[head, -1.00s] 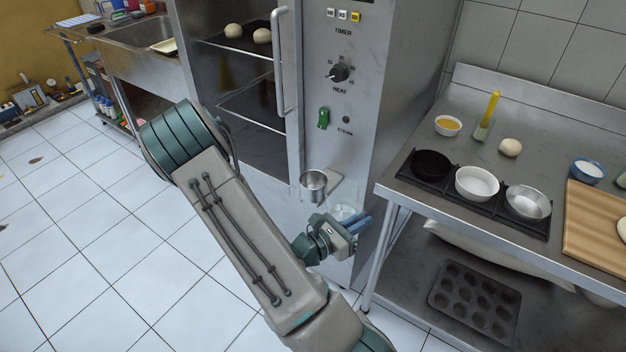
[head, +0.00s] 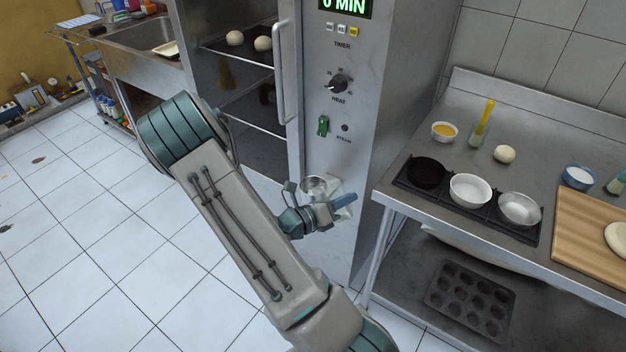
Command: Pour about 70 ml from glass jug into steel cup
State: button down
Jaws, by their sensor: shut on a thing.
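The steel cup (head: 314,184) is a small metal cup with its round rim facing up, on a small ledge at the oven's front. My gripper (head: 338,206) is just right of and below the cup in the picture and hides part of it. It is shut on the glass jug (head: 347,212), a pale see-through vessel that shows only in part around the fingers. The jug appears close to the cup; I cannot tell whether they touch. The jug's tilt, its liquid and any stream are not clear. The inside of the cup is too small to read.
The steel oven (head: 375,120) with knob and switch rises behind the cup. A steel table (head: 415,205) at the right carries several bowls, a dough ball (head: 504,154) and a wooden board (head: 590,240). A muffin tin (head: 470,303) lies on its lower shelf.

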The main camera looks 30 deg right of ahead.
aim_at(341, 188)
jog(key=shift+w+r+n+p, duration=0.35)
jog(key=shift+r+n+p, duration=0.2)
jog(key=shift+r+p, duration=0.1)
jog(key=shift+w+r+n+p, duration=0.35)
jog(key=shift+r+n+p, duration=0.2)
jog(key=shift+r+p, duration=0.1)
jog(key=shift+w+r+n+p, duration=0.3)
jog(key=shift+r+n+p, duration=0.1)
jog(key=shift+p, duration=0.1)
jog(key=shift+r, duration=0.1)
jog(key=shift+w+r+n+p, duration=0.2)
jog(key=shift+w+n+p, duration=0.1)
jog(key=shift+p, duration=0.1)
jog(key=shift+w+r+n+p, duration=0.4)
jog(key=shift+n+p, duration=0.15)
jog(key=shift+n, duration=0.05)
jog(key=shift+w+d+r+n+p, duration=0.1)
jog(key=shift+w+r+n+p, duration=0.15)
jog(key=shift+w+p, duration=0.35)
jog(key=shift+w+r+n+p, duration=0.15)
jog(key=shift+w+n+p, duration=0.1)
jog(key=shift+w+p, duration=0.3)
dwell(0.5)
